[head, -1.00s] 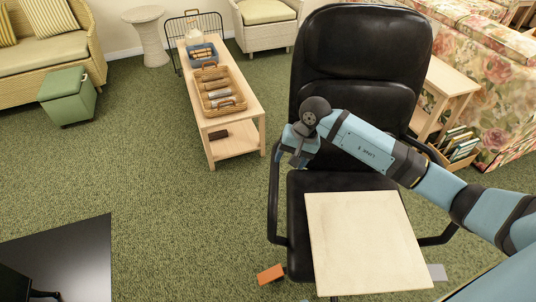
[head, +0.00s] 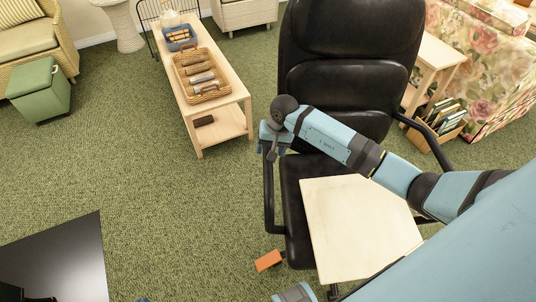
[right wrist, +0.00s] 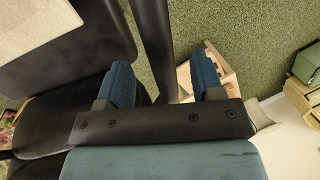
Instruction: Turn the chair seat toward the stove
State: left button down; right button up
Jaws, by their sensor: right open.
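The black office chair (head: 349,100) stands in front of me, its backrest at the far side. Its seat (head: 300,190) is partly covered in view by a pale flat panel (head: 350,220). My right gripper (head: 273,149) is at the chair's left-hand armrest. In the right wrist view the fingers of my right gripper (right wrist: 165,80) are open, with the black armrest bar (right wrist: 153,40) between them; I cannot tell whether they touch it. A black object (head: 12,292), possibly the stove, is cut off at the lower left corner.
A glossy black pad (head: 60,262) lies at lower left. A wooden table (head: 215,110) with baskets stands beyond the chair to the left. A side table (head: 440,58), a book crate (head: 440,122) and a floral sofa (head: 485,70) are at right. Green carpet (head: 150,185) left of the chair is clear.

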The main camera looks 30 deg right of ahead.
jog(key=shift+x, duration=1.8)
grip_shut()
jog(key=shift+w, duration=0.15)
